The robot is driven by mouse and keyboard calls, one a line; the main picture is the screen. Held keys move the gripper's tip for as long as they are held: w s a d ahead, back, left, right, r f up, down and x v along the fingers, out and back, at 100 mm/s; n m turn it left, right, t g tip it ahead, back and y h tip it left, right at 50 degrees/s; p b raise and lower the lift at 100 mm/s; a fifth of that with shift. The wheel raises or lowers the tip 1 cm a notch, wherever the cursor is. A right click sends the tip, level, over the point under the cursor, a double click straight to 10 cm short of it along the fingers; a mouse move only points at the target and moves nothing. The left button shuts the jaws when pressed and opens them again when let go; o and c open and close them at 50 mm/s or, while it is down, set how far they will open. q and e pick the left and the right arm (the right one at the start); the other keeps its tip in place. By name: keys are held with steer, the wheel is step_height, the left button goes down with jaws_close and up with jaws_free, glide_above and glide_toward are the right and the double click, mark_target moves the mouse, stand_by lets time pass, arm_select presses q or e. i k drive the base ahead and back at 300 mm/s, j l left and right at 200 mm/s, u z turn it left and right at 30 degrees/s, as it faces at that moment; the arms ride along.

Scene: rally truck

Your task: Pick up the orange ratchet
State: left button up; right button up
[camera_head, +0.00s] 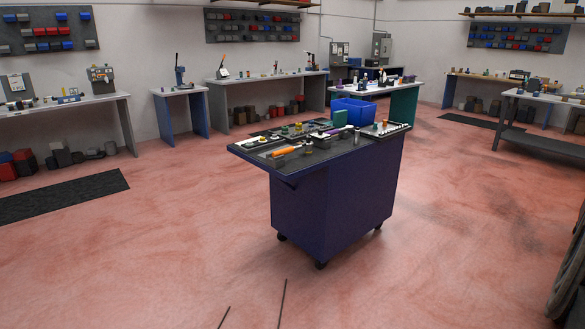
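An orange-handled tool (285,151), which looks like the orange ratchet, lies on the near left part of the top of a dark blue wheeled cart (335,205). It lies among small trays and other small tools, and its far end is too small to make out. Neither my left nor my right gripper shows in the head view, and nothing is seen touching the tool.
A blue bin (367,112) stands at the cart's far end. Workbenches (75,104) line the walls, and a dark table (540,142) stands at right. A black mat (62,195) lies on the left floor. The reddish floor (180,240) before the cart is open, except for two thin dark rods.

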mark_target(291, 149)
steer(key=i+u, duration=0.15)
steer(key=i, duration=0.35)
steer(key=i+l+u, duration=0.1)
steer(key=i, duration=0.45)
steer(key=i+l+u, duration=0.15)
steer(key=i, duration=0.35)
